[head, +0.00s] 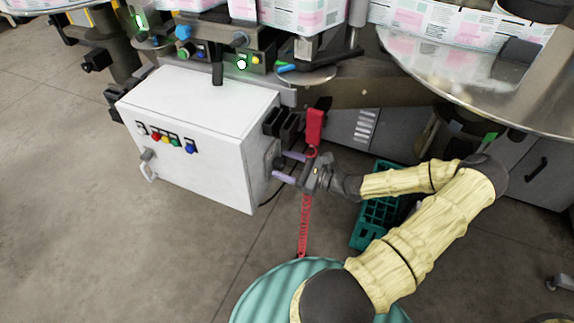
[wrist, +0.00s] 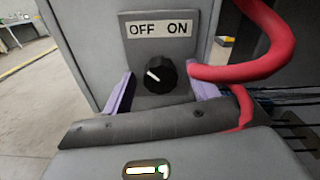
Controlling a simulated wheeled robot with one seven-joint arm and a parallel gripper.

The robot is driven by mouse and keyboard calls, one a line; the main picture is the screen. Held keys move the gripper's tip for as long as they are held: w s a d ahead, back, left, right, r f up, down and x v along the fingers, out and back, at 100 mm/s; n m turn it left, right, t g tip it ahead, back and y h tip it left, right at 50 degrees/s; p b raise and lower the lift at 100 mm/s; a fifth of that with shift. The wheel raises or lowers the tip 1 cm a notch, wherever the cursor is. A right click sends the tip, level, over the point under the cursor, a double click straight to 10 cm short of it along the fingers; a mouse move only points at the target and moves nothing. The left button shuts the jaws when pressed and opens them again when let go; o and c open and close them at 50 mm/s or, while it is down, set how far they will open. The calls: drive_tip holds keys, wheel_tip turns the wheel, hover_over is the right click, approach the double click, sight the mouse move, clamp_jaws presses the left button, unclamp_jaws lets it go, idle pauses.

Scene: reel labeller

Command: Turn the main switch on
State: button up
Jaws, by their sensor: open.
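The main switch is a round black knob (wrist: 160,76) on a grey plate under an "OFF ON" label (wrist: 160,29). Its white mark points up and left, to the OFF side. The plate is on the right side of a white control box (head: 190,110). My gripper (head: 284,167) is at that side in the head view, its lilac fingers pointing at the box. In the wrist view my open gripper (wrist: 160,92) has one finger on each side of the knob, with gaps between. Whether the fingertips reach past the knob's face is unclear.
A red hose (wrist: 255,65) curves close to the right finger in the wrist view. A red coiled cord (head: 304,225) hangs by my gripper in the head view. A teal crate (head: 371,237) stands on the floor. A round metal table (head: 500,90) overhangs at right.

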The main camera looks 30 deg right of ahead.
drive_tip(key=c, duration=1)
drive_tip(key=shift+r+m+p, duration=0.15)
drive_tip(key=shift+m+p, duration=0.15)
drive_tip(key=shift+p, duration=0.4)
drive_tip(key=shift+r+m+p, duration=0.15)
drive_tip(key=shift+m+p, duration=0.65)
drive_tip(key=shift+p, duration=0.45)
drive_tip(key=m+p, duration=0.3)
drive_tip(key=p, duration=0.1)
drive_tip(key=m+p, duration=0.1)
drive_tip(key=m, duration=0.1)
drive_tip(key=m+p, duration=0.1)
drive_tip(key=m, duration=0.1)
drive_tip(key=m+p, duration=0.1)
drive_tip(key=m, duration=0.1)
drive_tip(key=shift+w+d+f+m+p, duration=0.1)
drive_tip(key=shift+d+f+m+p, duration=0.05)
drive_tip(key=shift+f+m+p, duration=0.15)
drive_tip(key=m+p, duration=0.1)
drive_tip(key=m, duration=0.5)
drive_tip(key=shift+f, duration=0.1)
